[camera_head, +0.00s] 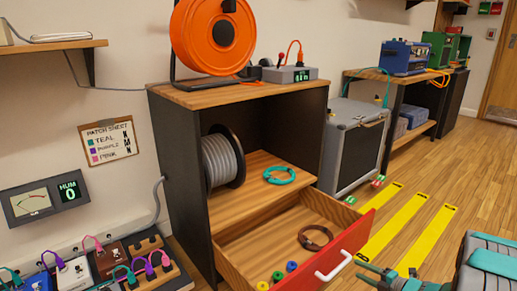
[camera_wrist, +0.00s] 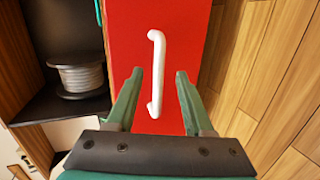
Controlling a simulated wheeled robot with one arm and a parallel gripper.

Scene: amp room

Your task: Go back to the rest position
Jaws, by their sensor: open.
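My gripper (camera_head: 362,272) is at the lower right of the head view, open and empty. Its fingertips are just right of the white handle (camera_head: 334,265) on the red drawer front (camera_head: 352,238), with a small gap. In the wrist view, my gripper's two green fingers (camera_wrist: 159,75) are spread, and the white handle (camera_wrist: 156,70) shows between them against the red front (camera_wrist: 192,45). The drawer is pulled out and holds a brown cable coil (camera_head: 315,238) and several small coloured rolls.
The black and wood cabinet (camera_head: 180,170) holds a grey cable reel (camera_head: 220,160) and a teal coil (camera_head: 280,175). An orange reel (camera_head: 212,35) stands on top. A grey case (camera_head: 352,145) stands behind. Yellow floor strips (camera_head: 428,238) lie on open wooden floor.

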